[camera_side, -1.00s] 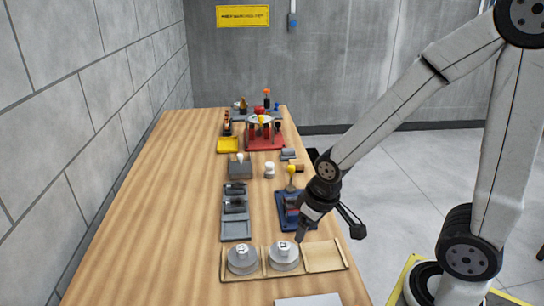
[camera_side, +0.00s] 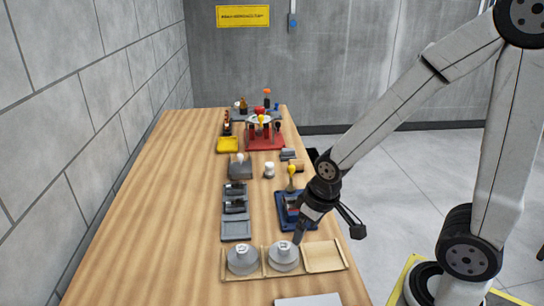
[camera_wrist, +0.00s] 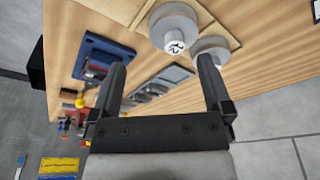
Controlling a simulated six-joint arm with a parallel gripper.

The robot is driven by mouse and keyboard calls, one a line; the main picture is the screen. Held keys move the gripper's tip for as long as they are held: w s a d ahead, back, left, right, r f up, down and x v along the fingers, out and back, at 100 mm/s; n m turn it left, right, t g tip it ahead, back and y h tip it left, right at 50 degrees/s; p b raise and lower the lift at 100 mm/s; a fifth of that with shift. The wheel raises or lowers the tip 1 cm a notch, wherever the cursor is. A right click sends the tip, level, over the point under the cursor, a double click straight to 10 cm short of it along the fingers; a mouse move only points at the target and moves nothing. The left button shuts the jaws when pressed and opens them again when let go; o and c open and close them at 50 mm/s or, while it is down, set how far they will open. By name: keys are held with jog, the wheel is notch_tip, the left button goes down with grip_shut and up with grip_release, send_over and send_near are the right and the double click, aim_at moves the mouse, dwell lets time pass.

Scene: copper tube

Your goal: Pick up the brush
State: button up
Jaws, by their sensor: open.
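I cannot clearly make out the brush. A small upright item with a yellow top (camera_side: 291,172) stands behind the blue tray and may be it, but it is too small to tell. The blue tray (camera_side: 283,212) holds small red and dark parts and is partly hidden by my wrist. The blue tray also shows at the upper left of the wrist view (camera_wrist: 92,49). My gripper (camera_side: 298,238) points down just in front of the blue tray, by the round grey weights. In the wrist view its fingers (camera_wrist: 162,68) are apart with nothing held between them.
A wooden tray (camera_side: 324,257) holds two round grey weights with white labelled tops (camera_side: 284,252). Grey trays (camera_side: 236,229) lie left of the blue tray. A red rack (camera_side: 265,142) and yellow tray (camera_side: 228,145) stand farther back. The table's left side is clear.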

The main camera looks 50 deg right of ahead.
jog(key=m+h, duration=0.3)
jog(key=m, duration=0.6)
send_over(297, 162)
jog(key=s+a, duration=0.2)
notch_tip(297, 162, down, 3)
jog(key=shift+w+d+r+t, duration=0.15)
jog(key=shift+t, duration=0.15)
jog(key=shift+x, duration=1.25)
jog(key=shift+x, duration=2.6)
